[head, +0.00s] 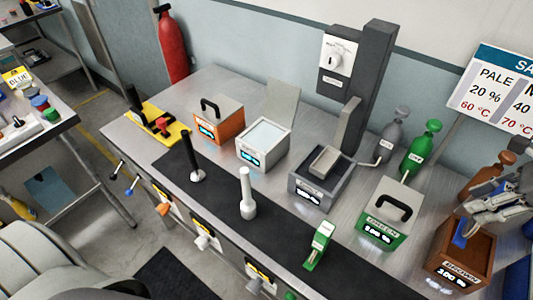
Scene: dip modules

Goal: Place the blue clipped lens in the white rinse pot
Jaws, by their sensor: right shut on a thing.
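My right gripper (475,214) comes in from the right edge, over the open brown pot (455,267) at the far right. It is shut on the blue clipped lens (460,235), which hangs at the pot's opening, upright or slightly tilted. How deep the lens sits in the pot is hard to tell. The white rinse pot (261,158) stands at the middle back of the bench, uncovered, with pale liquid inside and a lit blue display on its front. My left gripper is not in view.
Between the two pots stand a grey pot (313,193) and a closed green pot (385,227), with grey and green bottles (420,148) behind. A tall grey dispenser (352,75) rises behind the grey pot. An orange pot (218,122) is left of the white one.

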